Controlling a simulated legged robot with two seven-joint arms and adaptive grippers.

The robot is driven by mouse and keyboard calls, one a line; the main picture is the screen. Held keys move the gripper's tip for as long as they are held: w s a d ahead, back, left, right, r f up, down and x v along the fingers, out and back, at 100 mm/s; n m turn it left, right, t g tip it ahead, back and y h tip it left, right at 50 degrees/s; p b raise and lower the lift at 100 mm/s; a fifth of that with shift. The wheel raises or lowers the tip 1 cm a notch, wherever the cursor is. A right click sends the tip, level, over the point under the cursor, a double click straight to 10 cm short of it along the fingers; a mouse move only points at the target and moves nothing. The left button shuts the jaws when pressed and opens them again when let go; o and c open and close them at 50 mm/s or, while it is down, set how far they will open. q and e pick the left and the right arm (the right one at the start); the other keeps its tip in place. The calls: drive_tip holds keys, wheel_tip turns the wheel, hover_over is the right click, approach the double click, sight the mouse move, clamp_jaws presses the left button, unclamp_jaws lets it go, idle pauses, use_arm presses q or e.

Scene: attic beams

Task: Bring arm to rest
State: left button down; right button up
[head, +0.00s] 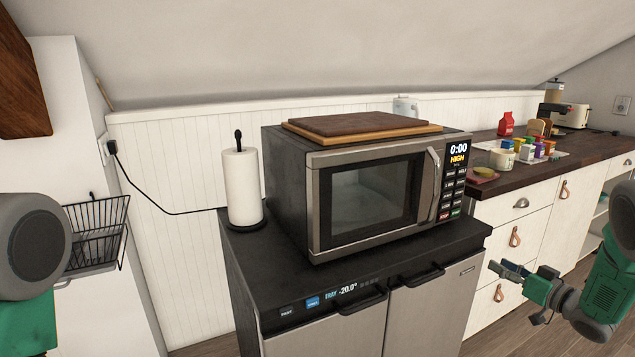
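My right gripper (503,268) is at the lower right, in front of the white drawers. Its fingers point left and nothing is seen between them. They are small and seen side-on, so I cannot tell how far apart they are. My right arm (604,285) comes in from the right edge, green and dark grey. Part of my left arm (32,250) shows at the left edge. My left gripper is out of the picture.
A microwave (290,200) with its door shut stands on a black-topped fridge (300,275), with boards (360,125) on top. A paper towel roll (242,187) stands beside it. A wire basket (95,230) hangs left. The dark counter (590,150) holds several small items. Floor shows below right.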

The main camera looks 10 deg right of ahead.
drive_tip(key=s+a+f+m+g+h, duration=0.2)
drive_tip(key=s+a+f+g+h, duration=0.45)
drive_tip(key=s+a+f, duration=1.2)
drive_tip(key=s+a+g, duration=0.4)
drive_tip(key=s, duration=0.9)
drive_tip(key=s+a+n+g, duration=0.1)
drive_tip(key=s+a+g, duration=0.2)
drive_tip(key=s, duration=0.9)
drive_tip(key=shift+s+a+f+n+g+y, duration=0.3)
drive_tip(key=shift+s+a+g+y, duration=0.05)
drive_tip(key=shift+g, duration=0.8)
drive_tip(key=shift+w+d+f, duration=0.15)
drive_tip(key=shift+d, duration=0.15)
drive_tip(key=shift+a, duration=0.1)
